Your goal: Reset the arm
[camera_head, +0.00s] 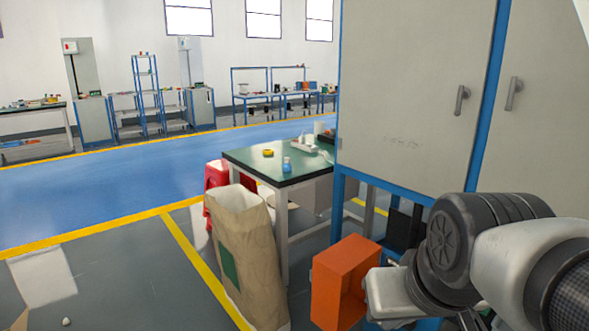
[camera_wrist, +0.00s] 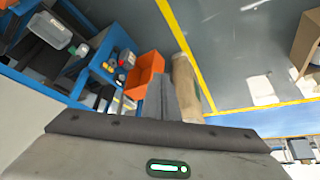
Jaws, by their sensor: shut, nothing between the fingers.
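My arm reaches in from the lower right of the head view, with dark rounded joints and pale links. My gripper (camera_wrist: 163,82) shows in the wrist view as grey fingers pressed together, with nothing between them. In the head view its fingers cannot be made out. An orange bin (camera_head: 334,291) appears just left of my arm in the head view. It also shows beyond the fingers in the wrist view (camera_wrist: 144,72); whether it touches my arm cannot be told.
A tall paper sack (camera_head: 243,250) stands on the floor beside a green-topped table (camera_head: 250,166) with small items on it. A red stool (camera_head: 215,178) is behind the sack. A large grey cabinet (camera_head: 415,90) with blue frame fills the right. The floor to the left is mostly open.

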